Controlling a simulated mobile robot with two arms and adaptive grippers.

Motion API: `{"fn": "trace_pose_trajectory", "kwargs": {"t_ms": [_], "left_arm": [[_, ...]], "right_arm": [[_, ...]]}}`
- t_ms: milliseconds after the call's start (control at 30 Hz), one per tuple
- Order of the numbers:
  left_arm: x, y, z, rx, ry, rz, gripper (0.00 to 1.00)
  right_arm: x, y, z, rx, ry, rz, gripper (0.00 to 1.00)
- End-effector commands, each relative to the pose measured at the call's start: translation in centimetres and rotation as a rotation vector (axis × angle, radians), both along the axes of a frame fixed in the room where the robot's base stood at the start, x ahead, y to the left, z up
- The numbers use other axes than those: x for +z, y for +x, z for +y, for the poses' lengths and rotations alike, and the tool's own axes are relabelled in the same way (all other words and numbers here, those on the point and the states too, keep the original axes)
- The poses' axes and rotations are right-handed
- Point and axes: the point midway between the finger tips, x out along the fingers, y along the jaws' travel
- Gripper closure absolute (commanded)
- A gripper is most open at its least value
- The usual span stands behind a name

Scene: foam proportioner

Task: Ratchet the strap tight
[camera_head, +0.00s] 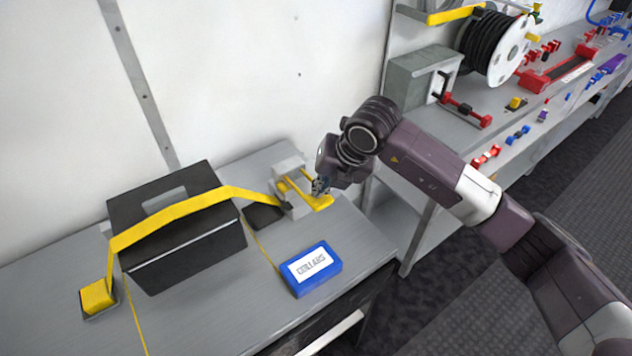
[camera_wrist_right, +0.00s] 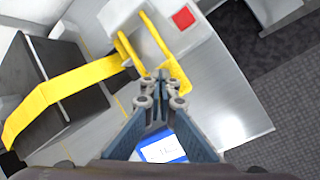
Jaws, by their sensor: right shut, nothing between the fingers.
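The yellow strap (camera_head: 180,208) runs over the black box (camera_head: 190,255) to the ratchet (camera_head: 292,182) on the grey bench, and shows in the right wrist view (camera_wrist_right: 62,88). The ratchet has a grey body and a yellow handle (camera_head: 318,203). The handle also shows in the right wrist view (camera_wrist_right: 196,80), beside the grey body with its red square. My right gripper (camera_head: 320,187) is at the handle, fingers shut and empty. Its fingertips (camera_wrist_right: 160,92) overlap the handle in the wrist view; I cannot tell whether they touch. My left gripper is out of view.
A yellow block (camera_head: 97,297) anchors the strap's left end. A blue labelled box (camera_head: 311,268) lies near the bench's front edge. A second bench (camera_head: 480,115) at the right holds a cable reel (camera_head: 497,45), a grey box (camera_head: 422,78) and several red and blue parts.

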Motion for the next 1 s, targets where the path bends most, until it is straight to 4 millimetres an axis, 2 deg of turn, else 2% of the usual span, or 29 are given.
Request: {"fn": "trace_pose_trajectory", "kwargs": {"t_ms": [267, 1000], "left_arm": [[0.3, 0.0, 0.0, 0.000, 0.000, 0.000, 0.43], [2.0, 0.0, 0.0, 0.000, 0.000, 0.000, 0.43]], "right_arm": [[0.5, 0.1, 0.0, -0.001, -0.002, 0.000, 1.00], [4.7, 1.5, 0.9, 0.000, 0.000, -0.001, 1.00]]}}
